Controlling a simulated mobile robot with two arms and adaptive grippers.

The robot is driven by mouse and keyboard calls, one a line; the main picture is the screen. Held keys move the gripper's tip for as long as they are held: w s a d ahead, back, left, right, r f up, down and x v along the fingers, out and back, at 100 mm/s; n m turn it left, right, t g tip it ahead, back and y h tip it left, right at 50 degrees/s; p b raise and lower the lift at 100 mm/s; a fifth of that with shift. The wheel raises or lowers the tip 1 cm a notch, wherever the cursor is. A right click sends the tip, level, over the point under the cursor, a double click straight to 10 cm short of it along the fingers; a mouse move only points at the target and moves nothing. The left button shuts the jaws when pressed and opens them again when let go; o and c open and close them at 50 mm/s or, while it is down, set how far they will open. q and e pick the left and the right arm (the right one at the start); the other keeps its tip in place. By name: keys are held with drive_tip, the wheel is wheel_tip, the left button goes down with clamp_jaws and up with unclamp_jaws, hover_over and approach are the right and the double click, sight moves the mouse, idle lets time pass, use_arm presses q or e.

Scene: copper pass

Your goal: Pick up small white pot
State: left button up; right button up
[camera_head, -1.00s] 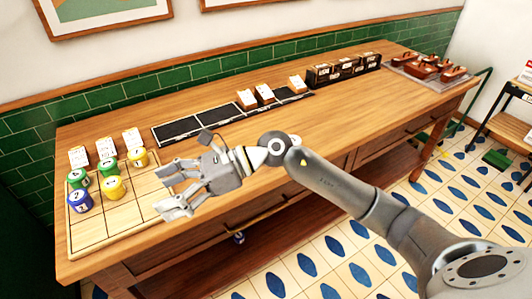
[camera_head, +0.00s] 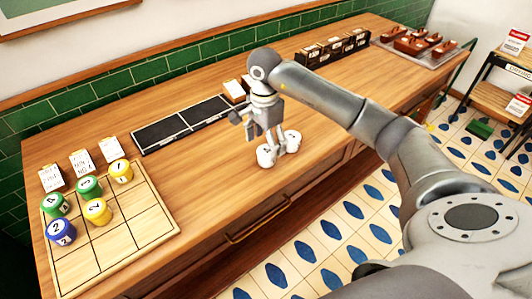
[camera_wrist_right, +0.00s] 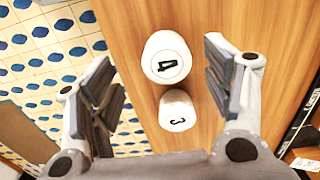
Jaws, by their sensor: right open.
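Two white pots stand on the wooden counter under my right gripper (camera_head: 272,138). In the head view one white pot (camera_head: 265,157) is at the left, partly overlapped by a finger; the other white pot (camera_head: 294,141) is at the right. In the right wrist view the pot marked 4 (camera_wrist_right: 166,57) looks larger, and the pot marked 3 (camera_wrist_right: 177,111) looks smaller and closer to the palm side of the picture. My right gripper is open and points down, with its fingers either side of the pots in the wrist view. It holds nothing. My left gripper is not in view.
A wooden grid board (camera_head: 126,232) with green, yellow and blue numbered pots stands at the left. Dark trays (camera_head: 180,127), a card rack (camera_head: 330,47) and a tray of brown items (camera_head: 415,43) line the back. Counter around the pots is clear.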

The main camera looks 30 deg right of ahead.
sight(265, 151)
drive_tip(key=shift+f, duration=0.45)
drive_tip(key=shift+w+f, duration=0.2)
drive_tip(key=shift+f, duration=0.1)
drive_tip(key=f+p, duration=0.2)
drive_tip(key=f, duration=0.2)
drive_tip(key=shift+d+f, duration=0.15)
drive_tip(key=shift+d, duration=0.05)
drive_tip(key=shift+f, duration=0.25)
drive_tip(key=shift+w+f, duration=0.1)
drive_tip(key=c, duration=1.2)
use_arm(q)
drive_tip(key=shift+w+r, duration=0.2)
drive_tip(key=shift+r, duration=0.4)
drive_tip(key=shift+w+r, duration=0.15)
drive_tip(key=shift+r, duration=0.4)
